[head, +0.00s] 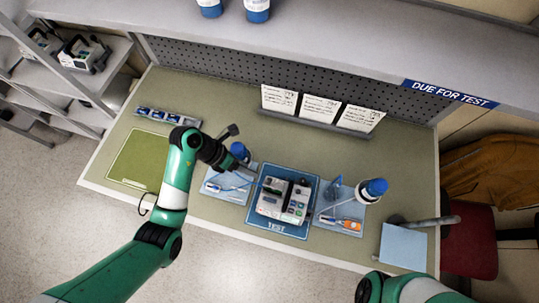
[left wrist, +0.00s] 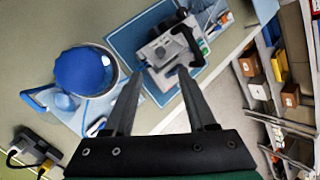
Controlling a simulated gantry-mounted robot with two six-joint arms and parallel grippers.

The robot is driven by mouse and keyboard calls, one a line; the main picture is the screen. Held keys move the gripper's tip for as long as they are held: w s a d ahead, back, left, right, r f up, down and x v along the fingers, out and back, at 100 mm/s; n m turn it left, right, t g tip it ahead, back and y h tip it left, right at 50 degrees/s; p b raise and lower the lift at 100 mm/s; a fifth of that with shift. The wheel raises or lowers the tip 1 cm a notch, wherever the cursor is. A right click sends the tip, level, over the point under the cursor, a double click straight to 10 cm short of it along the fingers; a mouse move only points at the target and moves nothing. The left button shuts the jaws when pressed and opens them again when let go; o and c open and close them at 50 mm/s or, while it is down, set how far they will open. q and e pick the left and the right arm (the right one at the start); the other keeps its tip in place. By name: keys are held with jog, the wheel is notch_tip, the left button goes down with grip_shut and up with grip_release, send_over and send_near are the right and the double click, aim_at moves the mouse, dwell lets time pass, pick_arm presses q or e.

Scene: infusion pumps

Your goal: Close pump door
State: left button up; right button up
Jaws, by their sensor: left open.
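The infusion pump (head: 269,207) is a light grey box with a dark part across its front, on the blue TEST mat (head: 276,228). In the left wrist view the pump (left wrist: 158,50) lies just beyond my fingertips, and a black handle-like part (left wrist: 195,42) stands out on its right. I cannot tell how far the door is open. My left gripper (left wrist: 160,74) is open and empty, apart from the pump. In the head view it is small and dark, left of the pump. My right arm shows at the bottom right; its gripper is out of view.
White cards (head: 320,108) stand behind. A green mat (head: 140,160) lies bare at left.

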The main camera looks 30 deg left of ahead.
aim_at(269, 179)
pick_arm(q)
jog(key=b+x, duration=0.2)
jog(key=x, duration=0.9)
jog(key=shift+d+f+b, duration=0.2)
jog(key=shift+f+b, duration=0.1)
jog(key=shift+b, duration=0.05)
grip_shut()
